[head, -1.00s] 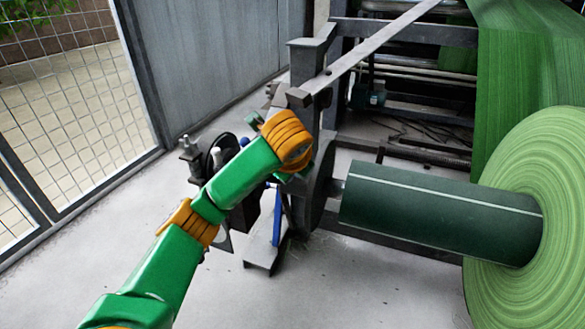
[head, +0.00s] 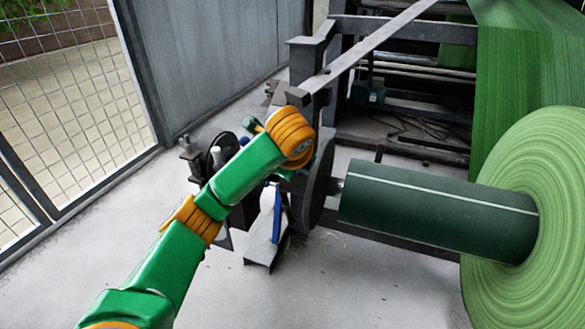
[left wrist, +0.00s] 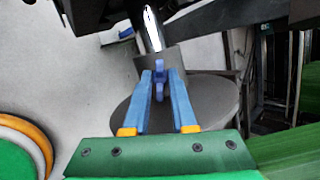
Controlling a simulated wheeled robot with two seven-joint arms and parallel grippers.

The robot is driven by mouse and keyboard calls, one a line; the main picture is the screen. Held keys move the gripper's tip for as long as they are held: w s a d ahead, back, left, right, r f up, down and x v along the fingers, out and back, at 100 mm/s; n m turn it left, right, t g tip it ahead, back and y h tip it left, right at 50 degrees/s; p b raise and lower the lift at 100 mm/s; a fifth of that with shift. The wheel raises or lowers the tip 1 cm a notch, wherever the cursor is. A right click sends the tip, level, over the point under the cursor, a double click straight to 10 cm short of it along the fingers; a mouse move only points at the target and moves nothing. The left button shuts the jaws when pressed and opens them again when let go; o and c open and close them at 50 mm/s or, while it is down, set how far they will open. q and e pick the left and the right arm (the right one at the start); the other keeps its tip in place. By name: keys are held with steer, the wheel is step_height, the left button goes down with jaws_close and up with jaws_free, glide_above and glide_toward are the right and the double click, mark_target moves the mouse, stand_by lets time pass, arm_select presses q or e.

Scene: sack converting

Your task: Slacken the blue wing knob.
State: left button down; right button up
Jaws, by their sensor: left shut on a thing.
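The blue wing knob (left wrist: 160,84) shows in the left wrist view, standing on edge between the two blue fingers of my left gripper (left wrist: 161,86). The gripper is shut on the knob, one finger on each side. Behind the knob are a grey block and a round grey disc (left wrist: 207,97). In the head view, my green and orange left arm reaches to the machine stand and hides the knob and the fingers. My right gripper is in neither view.
A dark green core (head: 435,208) sticks out of the large green roll (head: 540,250) on the right. The grey machine post (head: 303,65) stands just beyond my wrist. A blue bar (head: 277,215) is below my wrist. A mesh fence (head: 75,100) is at the left, with clear floor before it.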

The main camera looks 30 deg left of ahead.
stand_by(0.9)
arm_select(q)
steer(key=c, duration=0.7)
jaws_free()
steer(key=shift+c, duration=0.2)
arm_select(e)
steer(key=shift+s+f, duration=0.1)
arm_select(q)
steer(key=shift+r, duration=0.15)
steer(key=p+v, duration=0.6)
steer(key=p, duration=0.1)
steer(key=shift+s+d+r, duration=0.2)
steer(key=shift+s, duration=0.1)
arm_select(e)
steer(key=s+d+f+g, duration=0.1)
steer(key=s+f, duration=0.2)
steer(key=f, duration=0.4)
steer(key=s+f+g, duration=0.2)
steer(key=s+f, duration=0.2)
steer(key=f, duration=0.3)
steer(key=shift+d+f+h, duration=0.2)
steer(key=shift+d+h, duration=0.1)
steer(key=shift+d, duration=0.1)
